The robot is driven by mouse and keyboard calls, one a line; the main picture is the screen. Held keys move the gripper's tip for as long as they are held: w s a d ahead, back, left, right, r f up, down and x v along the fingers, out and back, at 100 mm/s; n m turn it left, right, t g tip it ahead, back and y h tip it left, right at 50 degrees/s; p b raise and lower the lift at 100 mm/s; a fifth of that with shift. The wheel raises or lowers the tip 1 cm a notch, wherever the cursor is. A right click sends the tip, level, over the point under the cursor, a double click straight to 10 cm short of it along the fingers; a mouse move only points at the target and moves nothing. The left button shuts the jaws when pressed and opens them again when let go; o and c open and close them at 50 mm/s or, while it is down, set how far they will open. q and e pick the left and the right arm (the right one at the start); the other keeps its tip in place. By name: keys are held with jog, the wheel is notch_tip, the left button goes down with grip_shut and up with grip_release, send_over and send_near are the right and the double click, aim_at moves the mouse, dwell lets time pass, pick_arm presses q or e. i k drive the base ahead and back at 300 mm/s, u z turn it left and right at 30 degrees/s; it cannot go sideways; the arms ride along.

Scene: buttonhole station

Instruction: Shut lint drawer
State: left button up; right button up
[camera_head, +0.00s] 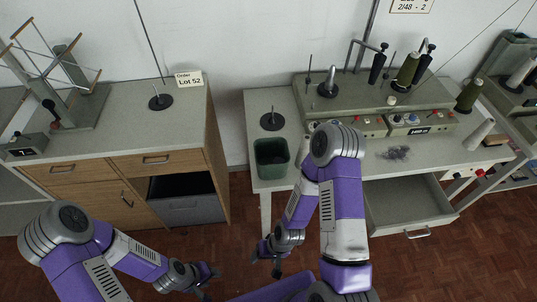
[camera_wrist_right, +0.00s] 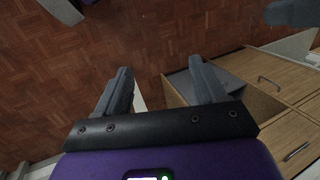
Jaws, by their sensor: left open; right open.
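A wide grey drawer (camera_head: 400,203) is pulled out from under the machine table at the right in the head view. Its inside looks empty, and a metal handle (camera_head: 417,233) is on its front. My right forearm covers its left end. My right gripper (camera_head: 267,264) is open and empty, low over the floor to the left of this drawer and apart from it. Its spread fingers also show in the right wrist view (camera_wrist_right: 160,75). My left gripper (camera_head: 209,284) is open and empty, further left over the floor.
A wooden cabinet (camera_head: 217,150) at the left has a grey-fronted bin (camera_head: 188,210) in its lower bay. Brown floor (camera_head: 470,260) is clear in front of the drawer.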

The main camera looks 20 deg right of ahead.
aim_at(401, 204)
jog(key=z, duration=2.35)
jog(key=i, duration=0.75)
jog(key=u, duration=0.05)
